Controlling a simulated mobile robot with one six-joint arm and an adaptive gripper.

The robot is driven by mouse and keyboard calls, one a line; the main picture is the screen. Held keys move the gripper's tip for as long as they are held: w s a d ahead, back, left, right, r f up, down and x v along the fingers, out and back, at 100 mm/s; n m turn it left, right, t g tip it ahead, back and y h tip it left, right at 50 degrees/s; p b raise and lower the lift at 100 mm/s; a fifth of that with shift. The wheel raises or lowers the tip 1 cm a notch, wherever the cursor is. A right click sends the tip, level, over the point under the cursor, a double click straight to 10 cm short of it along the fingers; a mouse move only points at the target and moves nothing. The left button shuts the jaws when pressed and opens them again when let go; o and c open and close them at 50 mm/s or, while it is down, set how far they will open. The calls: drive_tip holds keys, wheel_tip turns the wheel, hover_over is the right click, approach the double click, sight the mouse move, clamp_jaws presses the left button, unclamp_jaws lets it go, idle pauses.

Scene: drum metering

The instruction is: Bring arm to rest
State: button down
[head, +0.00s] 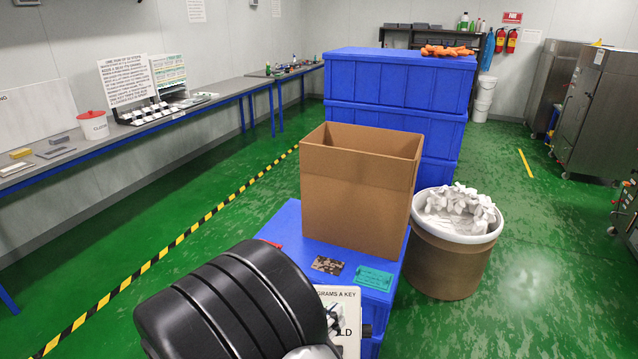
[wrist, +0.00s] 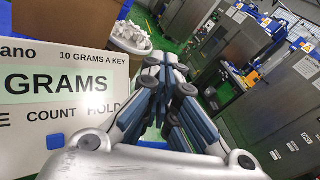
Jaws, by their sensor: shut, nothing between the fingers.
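My gripper (wrist: 166,68) shows in the wrist view with its fingers together and nothing between them. It points past the right side of a white sign (wrist: 60,95) with "GRAMS", "COUNT" and "HOLD" on it. In the head view the same sign (head: 347,312) stands at the near end of a blue crate (head: 385,292), partly hidden. A large black ribbed shape covers the bottom of the head view, and my fingers cannot be made out clearly there.
An open cardboard box (head: 358,195) stands on the blue crate. A round brown bin (head: 445,265) with white contents is right of it. Stacked blue crates (head: 400,80) rise behind. A long bench (head: 180,112) runs along the left wall.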

drive_tip(key=s+d+r+m+g+y, duration=0.1)
drive_tip(key=s+d+r+m+g, duration=0.2)
drive_tip(key=s+d+m+g, duration=0.4)
drive_tip(key=s+d+r+m+g, duration=0.35)
drive_tip(key=s+d+m, duration=0.25)
drive_tip(key=d+m, duration=0.4)
drive_tip(key=s+a+r+m+t+y, duration=0.1)
drive_tip(key=s+a+r+m+y, duration=0.1)
drive_tip(key=s+m+y, duration=0.2)
drive_tip(key=s+a+r+m+t+y, duration=0.1)
drive_tip(key=s+a+r+m+y, duration=0.1)
drive_tip(key=m+y, duration=0.4)
drive_tip(key=s+a+m, duration=0.1)
drive_tip(key=s+m, duration=0.1)
drive_tip(key=m, duration=0.2)
drive_tip(key=shift+r+m, duration=0.3)
